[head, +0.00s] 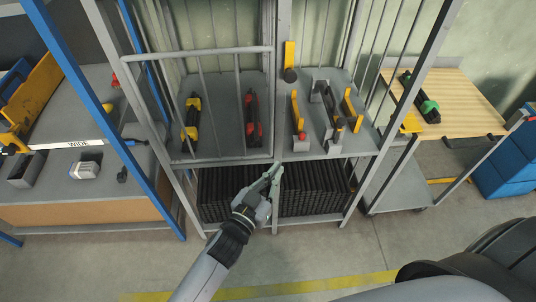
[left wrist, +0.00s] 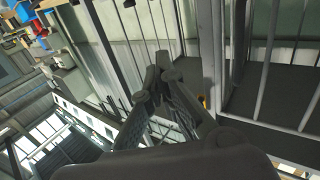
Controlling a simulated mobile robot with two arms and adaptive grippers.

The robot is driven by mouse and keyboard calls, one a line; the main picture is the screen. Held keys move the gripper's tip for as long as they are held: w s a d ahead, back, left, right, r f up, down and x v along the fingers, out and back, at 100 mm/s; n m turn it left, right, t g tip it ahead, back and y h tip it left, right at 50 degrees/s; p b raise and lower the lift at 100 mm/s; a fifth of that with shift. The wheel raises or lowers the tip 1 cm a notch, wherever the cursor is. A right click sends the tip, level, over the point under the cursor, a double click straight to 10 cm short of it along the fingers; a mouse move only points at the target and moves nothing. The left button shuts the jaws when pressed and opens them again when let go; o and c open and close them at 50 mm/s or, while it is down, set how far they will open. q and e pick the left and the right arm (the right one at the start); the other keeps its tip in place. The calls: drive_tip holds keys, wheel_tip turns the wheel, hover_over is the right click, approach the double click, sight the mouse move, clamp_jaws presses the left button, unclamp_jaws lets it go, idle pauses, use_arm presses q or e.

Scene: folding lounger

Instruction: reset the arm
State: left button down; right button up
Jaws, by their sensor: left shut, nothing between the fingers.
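My left arm (head: 209,268) comes in from the bottom of the head view and reaches up toward the front of the grey rack. My left gripper (head: 273,176) is shut and empty. It appears in front of the rack's middle post, just below the upper shelf edge; whether it touches the post cannot be told. The left wrist view shows its fingers (left wrist: 162,75) together, with grey bars behind them. My right gripper is not in view.
The rack's upper shelf (head: 225,132) holds yellow and red-handled tools behind a barred panel (head: 222,52) at left. Black ribbed items (head: 322,190) fill the lower level. A blue-framed shelf stands left, a wooden-topped table (head: 463,99) right. The floor in front (head: 330,250) is clear.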

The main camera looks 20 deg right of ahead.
use_arm(q)
drive_tip(key=s+a+f+n+g+y, duration=0.1)
drive_tip(key=s+a+f+n+y, duration=0.15)
drive_tip(key=a+f, duration=0.65)
drive_tip(key=s+a+f+n+g+y+b, duration=0.1)
drive_tip(key=a+f+y, duration=0.35)
drive_tip(key=f, duration=0.85)
drive_tip(key=s+a+f+n+g+y, duration=0.1)
drive_tip(key=s+a+f+y, duration=0.1)
drive_tip(key=a+f, duration=0.7)
drive_tip(key=s+a+f+n+g+y, duration=0.25)
drive_tip(key=s+a+f, duration=0.55)
drive_tip(key=s+f, duration=0.45)
drive_tip(key=s+a+f+g+y, duration=0.1)
drive_tip(key=s+a+f+g, duration=0.1)
drive_tip(key=s+a, duration=0.3)
drive_tip(key=s+a+f+g+y+b, duration=0.1)
drive_tip(key=s+a+f+g, duration=0.2)
drive_tip(key=s, duration=1.1)
wheel_tip(320, 180, down, 3)
drive_tip(key=shift+s+a+r+n, duration=0.2)
drive_tip(key=shift+s+a+n, duration=0.1)
drive_tip(key=shift+a, duration=0.55)
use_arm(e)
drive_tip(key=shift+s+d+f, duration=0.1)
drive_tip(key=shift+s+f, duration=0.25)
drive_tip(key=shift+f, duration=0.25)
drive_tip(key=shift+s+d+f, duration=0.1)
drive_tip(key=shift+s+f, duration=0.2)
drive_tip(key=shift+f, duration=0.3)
